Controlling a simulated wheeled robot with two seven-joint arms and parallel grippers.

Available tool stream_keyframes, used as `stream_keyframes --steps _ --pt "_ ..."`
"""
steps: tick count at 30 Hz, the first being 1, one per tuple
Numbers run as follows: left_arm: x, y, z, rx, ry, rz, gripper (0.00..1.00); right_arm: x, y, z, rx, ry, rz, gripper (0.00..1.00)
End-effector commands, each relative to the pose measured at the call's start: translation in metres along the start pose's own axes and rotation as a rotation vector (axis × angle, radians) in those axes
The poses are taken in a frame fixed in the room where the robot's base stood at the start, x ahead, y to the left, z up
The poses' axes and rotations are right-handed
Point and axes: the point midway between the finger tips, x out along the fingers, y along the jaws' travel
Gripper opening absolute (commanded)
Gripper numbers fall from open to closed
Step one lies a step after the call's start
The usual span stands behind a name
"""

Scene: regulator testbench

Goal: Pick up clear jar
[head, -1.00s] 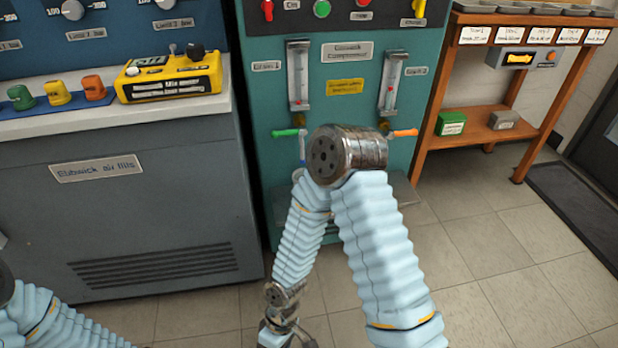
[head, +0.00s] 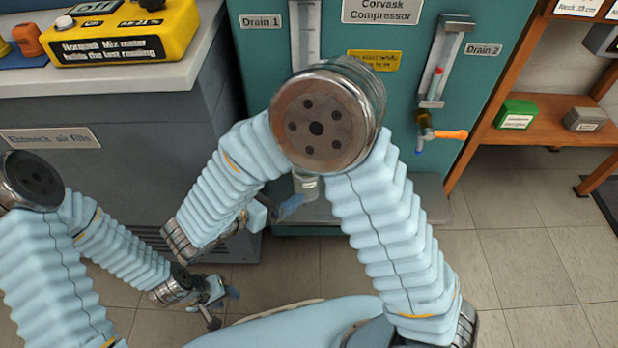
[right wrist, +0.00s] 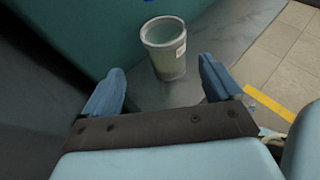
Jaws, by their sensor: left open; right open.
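The clear jar (right wrist: 165,50) stands upright on the grey ledge of the teal cabinet, with a small white label on its side. In the head view the jar (head: 306,187) is partly hidden behind my right arm. My right gripper (head: 283,207) is open beside the jar. In the right wrist view the two blue fingers of the right gripper (right wrist: 162,72) are spread, with the jar ahead between them, slightly right of centre and not clasped. My left gripper (head: 222,306) is open and empty, low at the lower left, away from the jar.
The teal cabinet (head: 410,180) carries Drain 1 and Drain 2 gauges; an orange-handled valve (head: 450,134) is at Drain 2. A small blue tip (right wrist: 147,12) shows above the jar. A grey bench (head: 60,100) stands left, a wooden shelf (head: 545,108) right. Tiled floor is clear at right.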

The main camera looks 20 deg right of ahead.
Motion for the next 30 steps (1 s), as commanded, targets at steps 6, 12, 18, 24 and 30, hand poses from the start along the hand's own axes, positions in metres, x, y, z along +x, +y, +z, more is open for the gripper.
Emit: stream_keyframes --steps 6,12,18,24,30 --pt "0.003 0.0 0.0 0.001 -0.001 0.001 0.43 0.038 -0.001 -0.001 -0.001 0.003 -0.004 0.93" --pt "0.004 -0.001 0.0 0.001 -0.001 0.001 0.43 0.056 -0.004 0.001 -0.001 0.003 -0.005 0.93" --pt "0.005 -0.001 0.0 0.001 -0.002 0.002 0.43 0.087 -0.009 0.003 0.0 0.004 -0.005 0.93" --pt "0.006 -0.001 0.001 0.001 -0.002 0.002 0.43 0.096 -0.009 0.004 0.0 0.004 -0.002 0.93" --pt "0.006 -0.001 0.001 0.001 -0.002 0.002 0.43 0.096 -0.009 0.004 0.0 0.004 -0.002 0.82"
